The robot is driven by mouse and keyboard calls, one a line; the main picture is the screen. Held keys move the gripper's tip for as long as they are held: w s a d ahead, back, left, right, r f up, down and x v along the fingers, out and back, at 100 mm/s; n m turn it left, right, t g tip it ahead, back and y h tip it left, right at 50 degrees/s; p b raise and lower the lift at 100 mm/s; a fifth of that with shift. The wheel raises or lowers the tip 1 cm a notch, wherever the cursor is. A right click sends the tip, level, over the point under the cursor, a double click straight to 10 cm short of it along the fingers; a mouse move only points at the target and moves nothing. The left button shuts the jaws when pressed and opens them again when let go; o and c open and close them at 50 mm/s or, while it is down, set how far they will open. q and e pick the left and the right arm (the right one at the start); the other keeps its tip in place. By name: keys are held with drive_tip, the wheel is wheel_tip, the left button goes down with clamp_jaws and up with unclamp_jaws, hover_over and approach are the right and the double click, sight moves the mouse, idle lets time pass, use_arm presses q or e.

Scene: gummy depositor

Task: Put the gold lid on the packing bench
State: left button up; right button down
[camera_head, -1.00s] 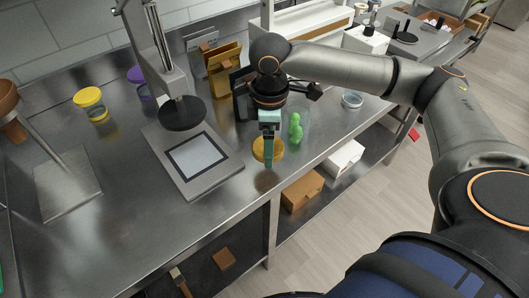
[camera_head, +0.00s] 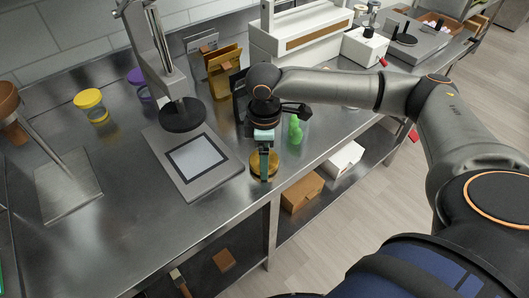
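The gold lid (camera_head: 256,168) is a round disc near the front edge of the steel bench (camera_head: 225,205), just right of the grey scale-like plate. My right gripper (camera_head: 264,168) points down over the lid, its fingers overlapping it. It appears shut on the lid. I cannot tell clearly whether the lid is slightly above the bench or touching it. My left gripper is not in view. Which surface is the packing bench is not labelled.
A green bear-shaped figure (camera_head: 295,130) stands just right of the gripper. The grey press-like device (camera_head: 160,150) with a black disc is at left. Yellow-lidded (camera_head: 90,102) and purple-lidded (camera_head: 139,82) jars stand farther back. Boxes (camera_head: 302,192) lie on the shelf below.

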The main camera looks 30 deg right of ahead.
drive_tip(key=shift+f, duration=0.2)
unclamp_jaws()
drive_tip(key=shift+w+r+b, duration=0.1)
drive_tip(key=shift+r+b, duration=0.3)
drive_tip(key=shift+r, duration=0.1)
wheel_tip(320, 180, up, 12)
drive_tip(key=p, duration=0.1)
drive_tip(key=shift+r, duration=0.15)
